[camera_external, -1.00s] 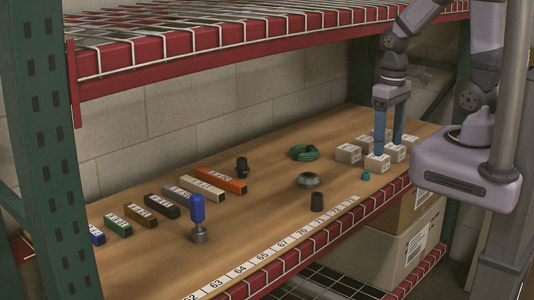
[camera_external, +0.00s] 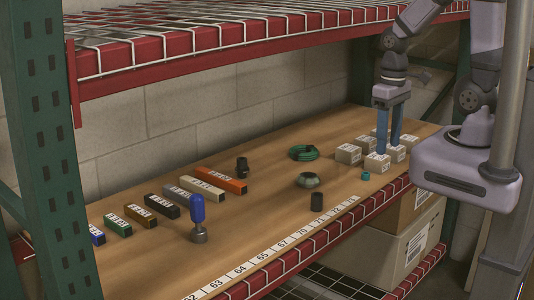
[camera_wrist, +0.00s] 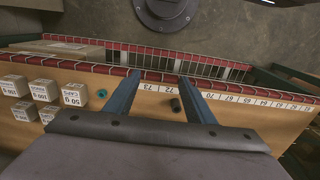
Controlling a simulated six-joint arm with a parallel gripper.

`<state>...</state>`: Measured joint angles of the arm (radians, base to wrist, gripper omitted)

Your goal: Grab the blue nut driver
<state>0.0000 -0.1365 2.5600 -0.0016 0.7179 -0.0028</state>
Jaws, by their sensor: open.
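The blue nut driver (camera_external: 197,211) stands upright on the wooden shelf, blue handle up and grey round base (camera_external: 199,236) down, near the shelf's front at the left. My gripper (camera_external: 387,150) is far to its right, over the small white boxes at the right end of the shelf. Its two blue fingers point down and are apart with nothing between them. In the wrist view my gripper's fingers (camera_wrist: 156,84) are spread over the front edge of the shelf. The nut driver does not show in the wrist view.
Several labelled colored blocks (camera_external: 161,206) lie in a row left and behind the nut driver. A black fitting (camera_external: 242,166), green coil (camera_external: 304,153), round grey-green part (camera_external: 308,180), black cylinder (camera_external: 317,201) and teal ring (camera_external: 365,176) are on the shelf. A red-edged upper shelf (camera_external: 250,49) hangs above.

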